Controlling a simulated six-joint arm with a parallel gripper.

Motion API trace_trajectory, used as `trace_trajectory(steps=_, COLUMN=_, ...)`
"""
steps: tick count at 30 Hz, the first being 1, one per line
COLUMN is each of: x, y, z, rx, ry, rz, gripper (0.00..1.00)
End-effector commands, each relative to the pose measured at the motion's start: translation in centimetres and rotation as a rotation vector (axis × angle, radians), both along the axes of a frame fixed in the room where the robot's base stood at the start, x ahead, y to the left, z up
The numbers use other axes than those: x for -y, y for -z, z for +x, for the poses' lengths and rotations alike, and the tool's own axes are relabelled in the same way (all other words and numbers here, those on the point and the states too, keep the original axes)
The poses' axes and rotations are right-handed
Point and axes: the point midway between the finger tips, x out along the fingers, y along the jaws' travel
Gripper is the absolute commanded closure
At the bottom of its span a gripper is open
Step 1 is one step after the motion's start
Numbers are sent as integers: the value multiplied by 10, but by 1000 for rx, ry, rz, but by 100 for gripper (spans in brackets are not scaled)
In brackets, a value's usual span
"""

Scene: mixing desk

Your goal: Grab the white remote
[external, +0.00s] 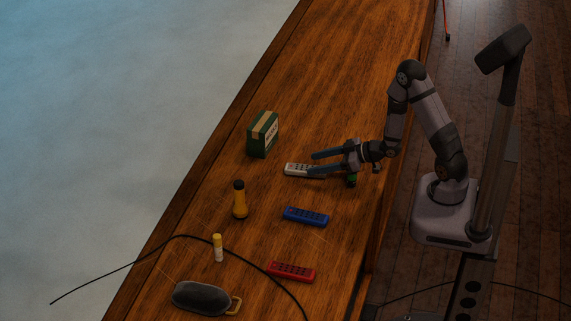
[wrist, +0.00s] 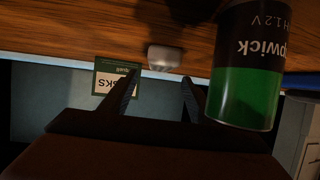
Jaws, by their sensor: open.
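The white remote (external: 295,169) lies on the wooden desk, just beyond and partly behind my fingers in the external view. In the wrist view the white remote (wrist: 165,55) shows end-on, between and ahead of my fingertips. My gripper (external: 311,163) is open and empty, with its fingers pointing left over the remote's near end. In the wrist view the two fingers of my gripper (wrist: 160,77) stand apart with nothing between them. I cannot tell the exact height of the fingers above the desk.
A green and black battery (wrist: 247,65) stands very close on the right in the wrist view. A green box (external: 263,134) stands beyond the remote.

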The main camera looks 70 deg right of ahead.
Motion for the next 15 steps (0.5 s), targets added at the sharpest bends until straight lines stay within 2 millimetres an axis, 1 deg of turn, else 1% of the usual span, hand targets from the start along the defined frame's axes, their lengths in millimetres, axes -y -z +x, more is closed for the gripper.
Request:
trace_trajectory(steps=3, x=-1, y=2, z=8, rx=-1, ry=-1, rz=0, gripper=44)
trace_trajectory(steps=11, x=-1, y=4, z=11, rx=-1, ry=0, rz=0, gripper=44)
trace_trajectory(steps=15, x=-3, y=7, z=21, rx=-1, ry=-2, rz=0, gripper=44)
